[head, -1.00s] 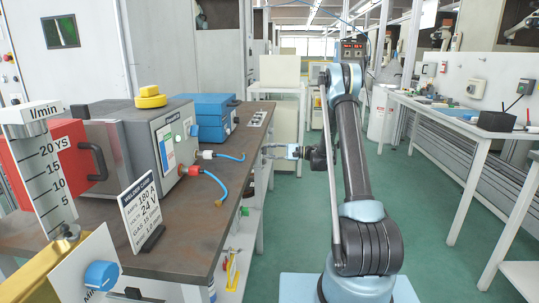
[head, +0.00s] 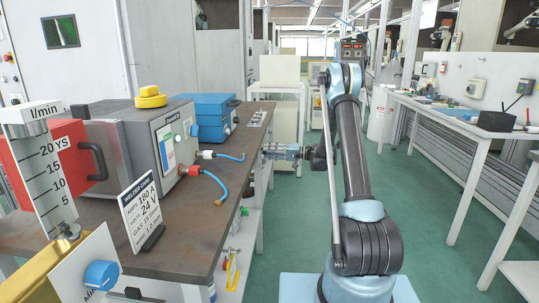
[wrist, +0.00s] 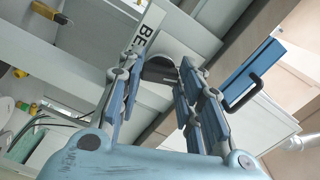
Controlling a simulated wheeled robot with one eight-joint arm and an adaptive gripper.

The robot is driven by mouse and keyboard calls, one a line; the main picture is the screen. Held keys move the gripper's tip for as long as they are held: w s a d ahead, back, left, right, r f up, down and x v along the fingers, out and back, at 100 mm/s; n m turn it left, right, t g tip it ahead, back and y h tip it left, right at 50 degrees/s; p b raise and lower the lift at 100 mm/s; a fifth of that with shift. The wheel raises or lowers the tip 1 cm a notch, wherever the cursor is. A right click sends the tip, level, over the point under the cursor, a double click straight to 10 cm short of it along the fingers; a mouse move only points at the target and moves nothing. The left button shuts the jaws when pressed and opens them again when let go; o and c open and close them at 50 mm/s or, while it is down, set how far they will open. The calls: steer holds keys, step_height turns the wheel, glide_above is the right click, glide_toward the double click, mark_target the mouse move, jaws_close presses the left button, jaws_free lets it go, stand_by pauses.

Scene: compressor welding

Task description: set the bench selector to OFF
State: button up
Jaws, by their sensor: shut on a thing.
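In the wrist view, the bench selector shows as a dark rounded knob (wrist: 158,70) between my fingertips. A white label plate (wrist: 150,28) with the letters "BE" stands just beyond it; the rest of its text is hidden. My gripper (wrist: 161,68) is shut on the knob, one finger on each side. In the head view my gripper (head: 268,152) reaches left to the right edge of the bench (head: 190,228). The knob cannot be made out there. Its setting and any OFF mark cannot be read.
On the bench stand a grey welder box (head: 150,140), a blue case (head: 205,118) and a red box (head: 50,155). A blue hose (head: 228,158) curves near the bench edge. Green floor (head: 430,180) lies open to the right, before a white side table (head: 465,125).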

steer(key=shift+f+n, duration=0.15)
steer(key=shift+n, duration=0.95)
steer(key=o, duration=1.1)
steer(key=shift+w, duration=0.1)
steer(key=shift+c, duration=0.2)
steer(key=shift+d, duration=0.1)
steer(key=d, duration=1.2)
steer(key=shift+s, duration=0.2)
steer(key=shift+a, duration=0.15)
